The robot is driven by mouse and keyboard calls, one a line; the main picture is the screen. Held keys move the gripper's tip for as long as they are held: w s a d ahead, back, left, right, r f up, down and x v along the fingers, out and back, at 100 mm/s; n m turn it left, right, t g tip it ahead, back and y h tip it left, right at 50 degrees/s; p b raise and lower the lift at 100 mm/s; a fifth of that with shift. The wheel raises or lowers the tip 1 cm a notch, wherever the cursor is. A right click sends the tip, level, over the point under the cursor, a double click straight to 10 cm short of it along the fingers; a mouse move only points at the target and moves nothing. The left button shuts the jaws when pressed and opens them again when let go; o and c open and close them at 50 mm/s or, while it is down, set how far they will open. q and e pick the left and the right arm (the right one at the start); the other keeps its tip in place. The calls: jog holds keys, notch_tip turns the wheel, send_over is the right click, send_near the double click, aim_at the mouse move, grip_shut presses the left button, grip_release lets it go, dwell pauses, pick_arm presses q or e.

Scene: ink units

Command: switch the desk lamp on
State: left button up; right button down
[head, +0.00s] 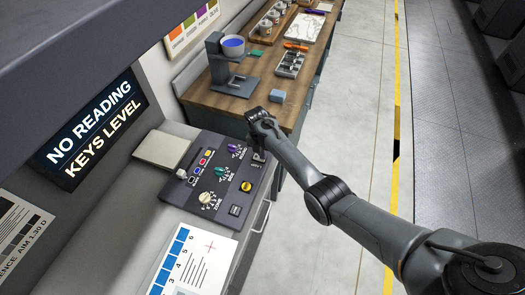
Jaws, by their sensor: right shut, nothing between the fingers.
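I cannot make out a desk lamp for certain. A dark control panel (188,204) lies on the grey cabinet top, left of centre. My left gripper is out of view.
A lit sign (92,128) reads "NO READING KEYS LEVEL". A pale block (161,150) lies behind the panel, and a printed sheet (190,262) in front. The floor at right is clear.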

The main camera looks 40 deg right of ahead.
jog(key=shift+p, duration=0.35)
jog(key=shift+f, duration=0.15)
jog(key=shift+w, duration=0.1)
jog(key=shift+w+a+r+b, duration=0.3)
jog(key=shift+w+b, duration=0.1)
jog(key=shift+w, duration=0.1)
dwell(0.5)
